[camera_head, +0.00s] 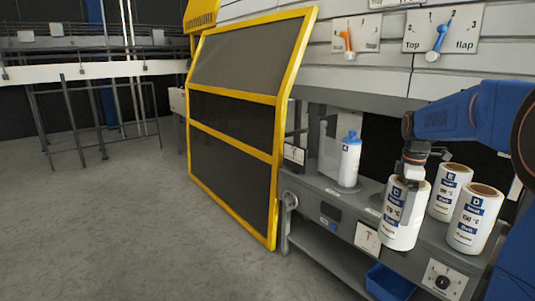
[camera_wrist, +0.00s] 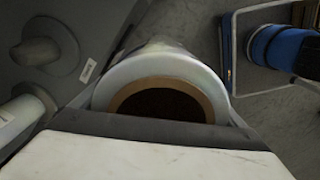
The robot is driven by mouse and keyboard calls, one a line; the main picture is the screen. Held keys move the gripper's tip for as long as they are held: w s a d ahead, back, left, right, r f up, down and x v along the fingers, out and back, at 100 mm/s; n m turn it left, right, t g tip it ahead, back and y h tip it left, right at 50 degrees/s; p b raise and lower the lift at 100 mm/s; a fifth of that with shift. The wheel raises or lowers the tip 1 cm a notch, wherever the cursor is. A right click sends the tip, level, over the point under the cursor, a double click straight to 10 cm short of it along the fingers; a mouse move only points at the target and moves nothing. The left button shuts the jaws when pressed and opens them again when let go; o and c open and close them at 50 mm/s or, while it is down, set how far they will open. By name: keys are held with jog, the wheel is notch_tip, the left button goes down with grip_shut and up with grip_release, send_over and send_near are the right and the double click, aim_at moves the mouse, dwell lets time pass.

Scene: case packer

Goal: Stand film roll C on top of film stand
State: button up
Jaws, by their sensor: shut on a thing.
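Film roll C (camera_head: 403,218) is a white roll with a blue and black printed label. It is close to upright, slightly tilted, and its lower end overlaps the bench's front edge in the head view. My gripper (camera_head: 412,180) is shut on its upper part. In the wrist view the roll's pale rim (camera_wrist: 108,82) and brown core ring show beyond my gripper. A grey round base with a raised hub (camera_wrist: 38,52), which may be the film stand, lies at the upper left there. Whether the roll touches the bench is unclear.
Two more white rolls, one marked D (camera_head: 472,220) and another (camera_head: 448,195), stand right of roll C. A white bottle with a blue cap (camera_head: 349,162) stands left on the grey bench (camera_head: 322,186). A blue bin (camera_head: 390,282) is below. A yellow-framed guard (camera_head: 277,150) stands left.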

jog(key=w+a+f+m, duration=0.3)
jog(key=a+f+m, duration=0.1)
jog(key=f, duration=1.2)
jog(key=w+a+f+m, duration=0.3)
jog(key=a+f+m, duration=0.2)
jog(key=f, duration=1.2)
jog(key=w+a+f+m, duration=0.3)
jog(key=a+f+m, duration=0.1)
jog(key=f, duration=1.2)
jog(key=shift+w+a+f, duration=0.2)
jog(key=shift+f, duration=0.05)
jog(key=shift+r, duration=0.15)
